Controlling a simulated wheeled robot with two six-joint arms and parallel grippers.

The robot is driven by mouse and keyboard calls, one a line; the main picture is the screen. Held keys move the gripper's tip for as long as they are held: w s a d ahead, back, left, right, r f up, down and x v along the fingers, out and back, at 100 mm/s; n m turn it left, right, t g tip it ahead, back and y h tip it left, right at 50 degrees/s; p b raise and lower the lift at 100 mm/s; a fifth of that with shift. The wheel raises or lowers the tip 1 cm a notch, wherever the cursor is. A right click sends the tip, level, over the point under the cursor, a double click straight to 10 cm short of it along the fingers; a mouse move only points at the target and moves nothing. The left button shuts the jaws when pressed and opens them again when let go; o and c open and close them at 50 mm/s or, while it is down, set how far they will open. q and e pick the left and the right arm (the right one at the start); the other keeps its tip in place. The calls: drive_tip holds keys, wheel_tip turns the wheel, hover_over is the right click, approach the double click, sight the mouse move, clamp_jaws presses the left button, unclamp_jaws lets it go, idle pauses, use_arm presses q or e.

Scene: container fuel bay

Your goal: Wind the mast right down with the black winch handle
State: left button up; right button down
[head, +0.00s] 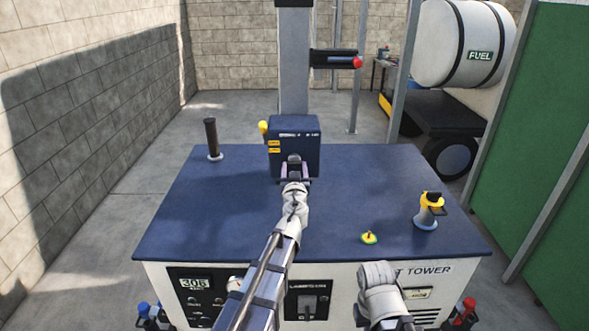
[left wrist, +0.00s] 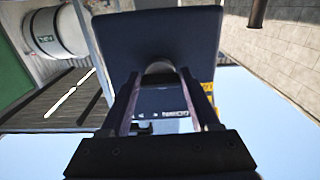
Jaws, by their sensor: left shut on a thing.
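The dark blue winch box (head: 293,135) stands at the foot of the grey mast (head: 294,60), on the blue deck. The mast rises out of the top of the picture. My left gripper (head: 294,168) is at the near face of the box, shut on a dark rounded grip, apparently the winch handle (head: 294,158). In the left wrist view the grip (left wrist: 158,68) shows between my two fingers, in front of the box (left wrist: 155,35). The fingers and wrist hide most of the handle and its crank. My right arm shows at the lower right, but its gripper is not seen.
A yellow knob (head: 264,128) is at the box's left. A dark post (head: 211,138) stands at the deck's back left. A yellow-topped fitting (head: 429,208) and a small yellow-green knob (head: 369,238) are at the right. A black red-ended bar (head: 335,60) juts from the mast.

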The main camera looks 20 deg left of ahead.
use_arm(q)
drive_tip(key=o, duration=1.4)
drive_tip(key=shift+c, duration=0.2)
drive_tip(key=v, duration=0.7)
drive_tip(key=shift+s, duration=0.4)
drive_tip(key=shift+s+d, duration=0.1)
drive_tip(key=shift+d, duration=0.05)
